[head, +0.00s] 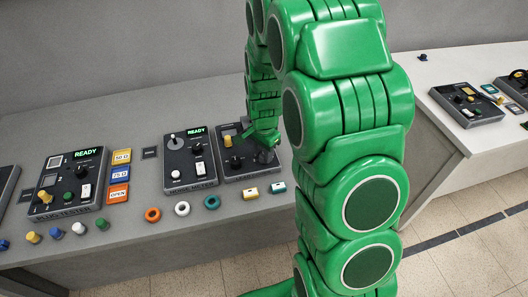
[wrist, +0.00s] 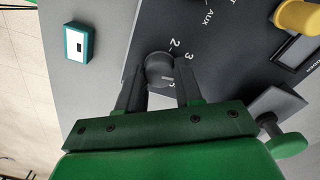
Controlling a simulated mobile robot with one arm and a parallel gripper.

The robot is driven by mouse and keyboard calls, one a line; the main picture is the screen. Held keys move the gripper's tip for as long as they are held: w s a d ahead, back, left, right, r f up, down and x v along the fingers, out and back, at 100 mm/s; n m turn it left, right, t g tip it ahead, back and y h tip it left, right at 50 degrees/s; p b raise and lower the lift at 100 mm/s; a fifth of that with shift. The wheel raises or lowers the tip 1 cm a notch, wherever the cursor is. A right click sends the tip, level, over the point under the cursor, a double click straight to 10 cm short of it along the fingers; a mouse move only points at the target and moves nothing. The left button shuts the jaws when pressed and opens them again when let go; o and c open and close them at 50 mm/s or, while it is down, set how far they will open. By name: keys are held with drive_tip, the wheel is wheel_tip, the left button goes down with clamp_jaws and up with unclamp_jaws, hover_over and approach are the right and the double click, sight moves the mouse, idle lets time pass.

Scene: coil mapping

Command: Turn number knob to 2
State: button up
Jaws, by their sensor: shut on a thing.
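The number knob (wrist: 158,68) is a round dark grey knob on a dark panel (wrist: 225,60) in the wrist view. White numerals 2 and 3 are printed beside it, with 2 just above its upper right edge. A small pale mark shows on its lower right side, but its exact pointing is hard to read. My gripper (wrist: 157,80) is shut on the knob, one finger on each side. In the head view my gripper (head: 265,144) reaches down to the right end of the same panel (head: 240,177), where the knob (head: 267,156) is partly hidden by it.
A yellow knob (wrist: 297,15) stands on the same panel. A teal block (wrist: 79,43) lies beside it on the bench. Another bench (head: 475,130) stands right.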

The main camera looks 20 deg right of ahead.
drive_tip(key=n, duration=1)
drive_tip(key=shift+n, duration=2.1)
drive_tip(key=o, duration=1)
drive_tip(key=shift+o, duration=0.2)
drive_tip(key=shift+r, duration=3.9)
